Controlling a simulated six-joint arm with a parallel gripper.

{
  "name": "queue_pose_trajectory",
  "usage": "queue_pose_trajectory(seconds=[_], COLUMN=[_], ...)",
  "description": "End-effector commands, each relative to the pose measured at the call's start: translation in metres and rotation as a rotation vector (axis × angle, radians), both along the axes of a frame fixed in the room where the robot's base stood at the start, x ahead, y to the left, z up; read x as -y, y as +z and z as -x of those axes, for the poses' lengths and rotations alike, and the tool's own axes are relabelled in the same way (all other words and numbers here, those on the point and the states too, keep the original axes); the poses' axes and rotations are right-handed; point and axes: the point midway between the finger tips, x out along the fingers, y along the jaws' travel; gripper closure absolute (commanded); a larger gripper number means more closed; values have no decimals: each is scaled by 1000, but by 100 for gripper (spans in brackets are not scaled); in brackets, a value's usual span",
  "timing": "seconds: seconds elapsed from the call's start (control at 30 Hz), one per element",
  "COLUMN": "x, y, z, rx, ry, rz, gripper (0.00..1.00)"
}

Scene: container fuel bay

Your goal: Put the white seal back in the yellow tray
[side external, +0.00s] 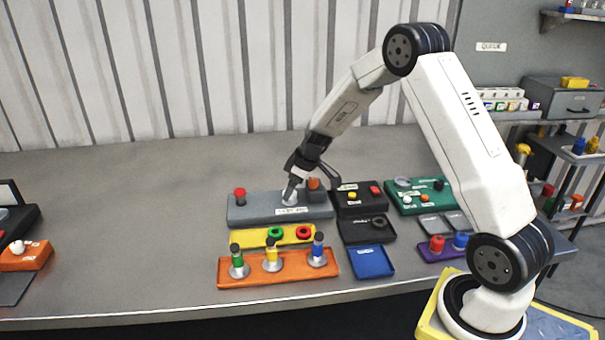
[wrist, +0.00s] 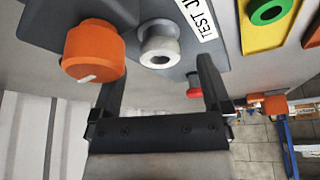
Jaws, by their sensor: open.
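The white seal (wrist: 160,52) is a pale ring around a metal post on the grey test jig (side external: 255,213). My gripper (wrist: 162,62) is open, with its fingertips to either side of the seal and a gap to each. In the side view my gripper (side external: 291,192) points down at the middle of the jig and largely hides the seal. The yellow tray (side external: 252,239) lies in front of the jig and holds a green seal (side external: 275,232) and a red seal (side external: 304,232). The tray's edge also shows in the wrist view (wrist: 260,38).
A large orange knob (wrist: 93,50) stands close beside the white seal, and a red knob (side external: 240,194) is at the jig's left end. An orange rack (side external: 295,277) with several upright fittings fronts the yellow tray. Black boxes (side external: 359,200) stand to the right.

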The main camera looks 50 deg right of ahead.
Motion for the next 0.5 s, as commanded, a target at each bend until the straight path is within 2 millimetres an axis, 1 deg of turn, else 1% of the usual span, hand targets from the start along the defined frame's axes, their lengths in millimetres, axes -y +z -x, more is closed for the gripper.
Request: queue_pose_trajectory(seconds=[0.03,0.17,0.5], x=[-1,-1,-2], y=[-4,-10,-11], z=[-1,-4,-4], rx=[-1,0,0], ry=[1,1,0], rz=[0,-1,0], gripper=[1,1,1])
